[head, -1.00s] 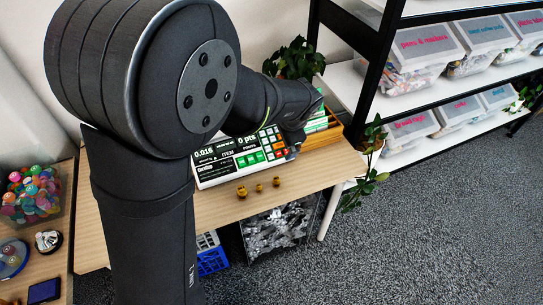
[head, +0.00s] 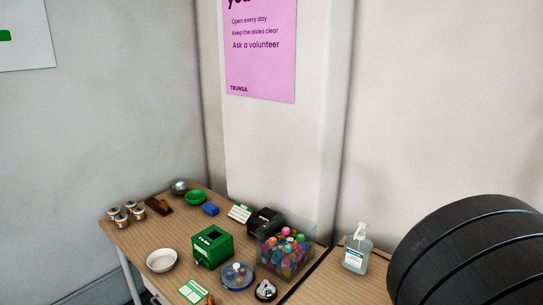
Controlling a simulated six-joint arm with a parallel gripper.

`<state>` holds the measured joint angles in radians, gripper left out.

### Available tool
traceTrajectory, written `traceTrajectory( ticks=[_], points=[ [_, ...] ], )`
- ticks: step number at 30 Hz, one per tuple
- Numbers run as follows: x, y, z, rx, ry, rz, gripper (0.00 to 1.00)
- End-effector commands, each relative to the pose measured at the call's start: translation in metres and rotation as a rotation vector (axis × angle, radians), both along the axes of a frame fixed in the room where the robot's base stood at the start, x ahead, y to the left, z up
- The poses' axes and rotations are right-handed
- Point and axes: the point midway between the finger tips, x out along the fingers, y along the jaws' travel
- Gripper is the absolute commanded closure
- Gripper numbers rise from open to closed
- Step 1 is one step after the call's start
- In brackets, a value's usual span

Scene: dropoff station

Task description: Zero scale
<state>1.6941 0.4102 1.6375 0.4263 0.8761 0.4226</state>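The scale does not show in the head view now. My gripper is also out of view. Only a dark rounded part of my own arm shows at the lower right, so what the gripper does or holds is hidden.
A wooden table (head: 150,238) stands in the corner. On it are a white bowl (head: 161,261), a green box (head: 213,246), a clear bin of colourful balls (head: 287,250), several small jars (head: 127,213) and a green bowl (head: 195,197). A sanitizer bottle (head: 356,251) stands at right.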

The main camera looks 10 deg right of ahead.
Motion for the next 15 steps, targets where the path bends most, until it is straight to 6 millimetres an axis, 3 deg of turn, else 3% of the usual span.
traceTrajectory(
  ticks=[1,7,15],
  points=[
    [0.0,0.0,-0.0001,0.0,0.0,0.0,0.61],
    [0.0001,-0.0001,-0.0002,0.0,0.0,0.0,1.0],
    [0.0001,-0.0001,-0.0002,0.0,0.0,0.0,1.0]
  ],
)
